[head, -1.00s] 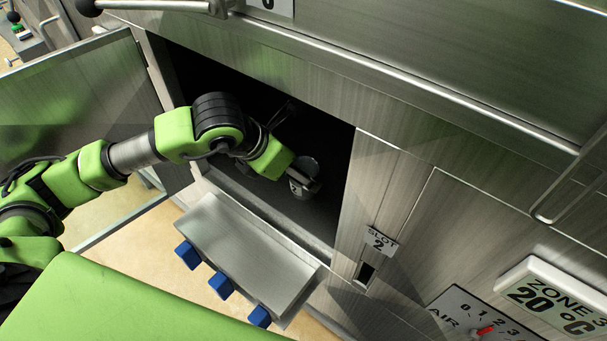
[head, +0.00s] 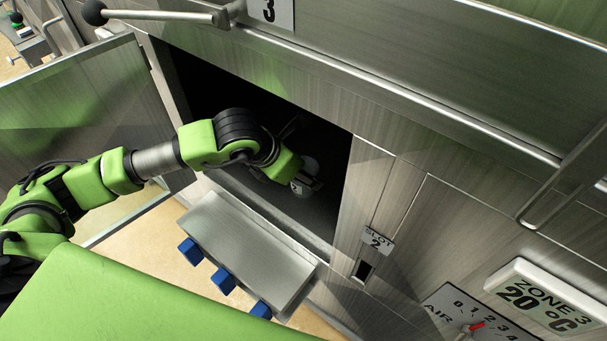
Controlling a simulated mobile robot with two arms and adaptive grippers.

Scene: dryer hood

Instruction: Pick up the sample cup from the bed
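The sample cup (head: 299,189) is a small grey cup with a dark-marked label, inside the dark opening of the dryer hood. It stands upright or nearly so over the dark bed (head: 262,205). My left gripper (head: 308,182) reaches in from the left and is at the cup, with a finger across its near right side. The gripper's green wrist hides part of the cup. I cannot tell whether the fingers are shut on it, or whether the cup touches the bed. My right gripper is not in view.
An open metal door (head: 90,115) stands left of the opening. Right of the opening are a slot 2 plate (head: 377,241), an air dial (head: 470,318) and a zone 3 display (head: 545,297).

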